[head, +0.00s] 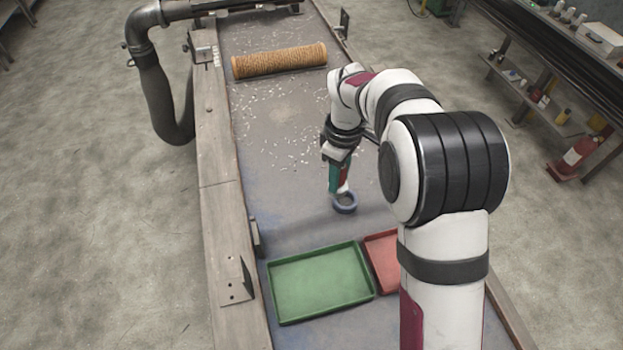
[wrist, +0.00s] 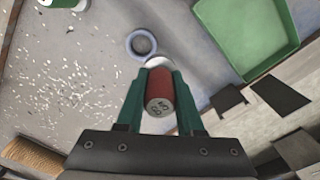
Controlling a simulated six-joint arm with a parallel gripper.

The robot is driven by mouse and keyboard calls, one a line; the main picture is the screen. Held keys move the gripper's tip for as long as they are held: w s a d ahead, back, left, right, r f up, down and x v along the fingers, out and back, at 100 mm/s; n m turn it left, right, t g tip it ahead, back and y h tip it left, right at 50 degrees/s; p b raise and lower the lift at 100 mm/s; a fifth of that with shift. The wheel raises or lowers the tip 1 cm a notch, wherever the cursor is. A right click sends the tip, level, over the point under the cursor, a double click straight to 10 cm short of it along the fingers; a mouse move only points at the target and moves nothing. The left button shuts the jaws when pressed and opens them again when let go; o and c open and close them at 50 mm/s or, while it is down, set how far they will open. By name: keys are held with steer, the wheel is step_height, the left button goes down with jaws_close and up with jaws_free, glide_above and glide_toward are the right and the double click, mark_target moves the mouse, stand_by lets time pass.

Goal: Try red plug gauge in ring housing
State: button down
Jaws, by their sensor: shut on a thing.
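My gripper (head: 340,188) is shut on the red plug gauge (wrist: 158,91), as the wrist view shows with the green fingers (wrist: 155,82) on both sides of it. The gauge has a red body with a dark marking on its near end and a pale far end. The ring housing (head: 344,209) is a small blue-grey ring lying flat on the bench. In the wrist view the ring (wrist: 129,46) shows an open centre, and the gauge's pale tip overlaps its lower right edge. In the head view the gauge is just above the ring; whether they touch cannot be told.
A green tray (head: 320,317) and a red tray (head: 385,238), partly behind my arm, lie in front. A brown mesh tube (head: 279,60) lies at the back. A green-and-white piece (wrist: 62,3) shows at the wrist view's top edge. Pale chips litter the bench.

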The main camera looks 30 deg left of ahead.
steer(key=shift+n, duration=0.5)
steer(key=shift+w+d+f, duration=0.15)
steer(key=shift+w+f, duration=0.45)
steer(key=shift+f, duration=0.6)
steer(key=shift+w+d+f, duration=0.2)
steer(key=shift+w+f, duration=0.45)
steer(key=shift+f, duration=0.6)
steer(key=shift+w+d+f, duration=0.15)
steer(key=shift+w+f, duration=0.45)
steer(key=shift+f, duration=0.6)
steer(key=shift+f, duration=0.35)
step_height(320, 180, up, 7)
